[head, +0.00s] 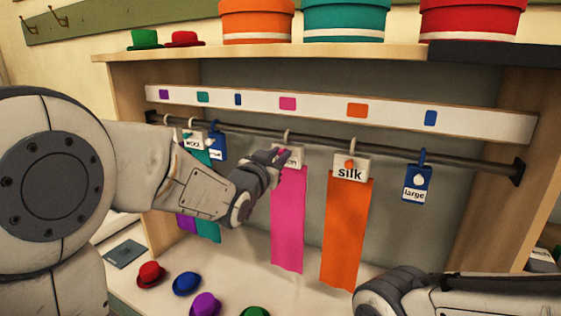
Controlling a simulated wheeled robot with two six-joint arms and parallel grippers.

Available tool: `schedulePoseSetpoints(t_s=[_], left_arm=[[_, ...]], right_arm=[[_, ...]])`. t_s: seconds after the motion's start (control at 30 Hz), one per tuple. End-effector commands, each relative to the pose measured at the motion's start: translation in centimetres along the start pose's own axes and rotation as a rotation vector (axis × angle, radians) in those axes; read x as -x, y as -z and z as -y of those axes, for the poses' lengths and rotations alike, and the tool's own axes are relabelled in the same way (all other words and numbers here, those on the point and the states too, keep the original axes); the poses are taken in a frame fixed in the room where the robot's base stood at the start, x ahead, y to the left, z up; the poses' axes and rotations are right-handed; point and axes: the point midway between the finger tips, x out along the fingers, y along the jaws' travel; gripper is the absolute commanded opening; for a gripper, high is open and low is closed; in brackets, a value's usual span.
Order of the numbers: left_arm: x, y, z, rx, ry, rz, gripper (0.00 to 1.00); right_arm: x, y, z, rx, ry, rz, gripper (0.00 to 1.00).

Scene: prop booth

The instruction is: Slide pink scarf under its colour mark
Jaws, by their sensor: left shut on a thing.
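The pink scarf (288,225) hangs from the dark rail (320,148) by a hook with a white tag, partly covered by my fingers. My left gripper (279,160) is shut on the pink scarf's tag, at its upper left. The pink colour mark (287,103) is on the white strip above the rail. The scarf's hook is almost straight below that mark. My right arm shows at the lower right, but no fingers of its gripper are visible.
Right of the pink scarf hang an orange scarf (347,230) tagged "silk" and a blue "large" tag (417,185). Left of it, teal and purple scarves and a blue tag (217,148) crowd together, partly behind my left arm. Small hats, including a red one (151,274), lie below.

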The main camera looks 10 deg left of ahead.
Motion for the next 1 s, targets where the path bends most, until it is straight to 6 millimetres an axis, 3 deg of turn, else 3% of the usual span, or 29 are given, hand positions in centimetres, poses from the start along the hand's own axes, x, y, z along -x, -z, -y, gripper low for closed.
schedulePoseSetpoints(t_s=[0.23, 0.27, 0.33, 0.73, 1.0], left_arm=[[0.0, 0.2, 0.1, 0.001, 0.001, -0.002, 0.0], [0.0, 0.2, 0.1, 0.001, 0.001, -0.002, 0.27], [0.0, 0.2, 0.1, 0.001, 0.001, -0.002, 0.53], [0.5, 0.0, 0.1, 0.001, 0.002, -0.001, 0.53], [4.8, -0.1, 0.1, 0.0, 0.003, -0.005, 0.53]], right_arm=[[0.1, 0.0, 0.0, 0.0, 0.0, 0.0, 0.53], [0.1, 0.0, 0.0, 0.0, 0.0, 0.0, 0.53], [0.1, 0.0, 0.0, 0.0, 0.0, 0.0, 0.53], [-0.2, 0.0, 0.0, 0.0, 0.0, 0.0, 0.53], [-1.8, -0.1, -0.1, 0.0, 0.0, 0.0, 0.53]])
